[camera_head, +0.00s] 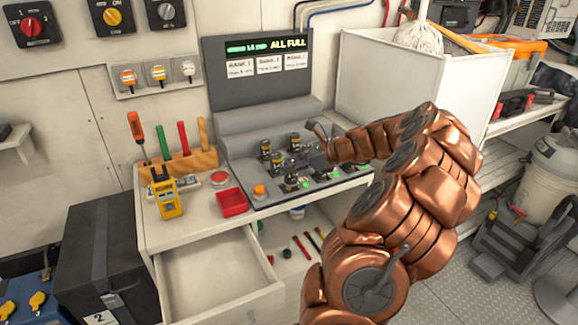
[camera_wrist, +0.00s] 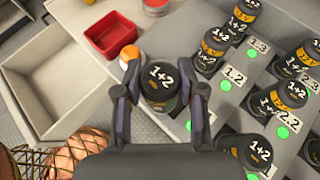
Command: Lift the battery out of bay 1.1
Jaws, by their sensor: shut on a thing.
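My gripper (camera_wrist: 165,82) is shut on a dark battery (camera_wrist: 160,97) with "1+2" on its top, one finger on each side, in the wrist view. It stands at the left front of the grey charging station, near the orange knob (camera_wrist: 129,55). Its base is hidden, so I cannot tell whether it is seated or raised. Its bay label is hidden. A green light (camera_wrist: 188,126) shows beside the right finger. In the head view the copper arm and dark gripper reach over the station (camera_head: 240,128), and details there are small.
Other batteries stand close by, near labels 1.2 (camera_wrist: 234,76), 1.3 (camera_wrist: 258,47) and 2.2. A red bin (camera_head: 232,202) sits left of the station. An open, empty drawer (camera_head: 215,270) juts out in front. The display (camera_head: 267,45) reads "ALL FULL". A white bin (camera_head: 372,85) stands behind right.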

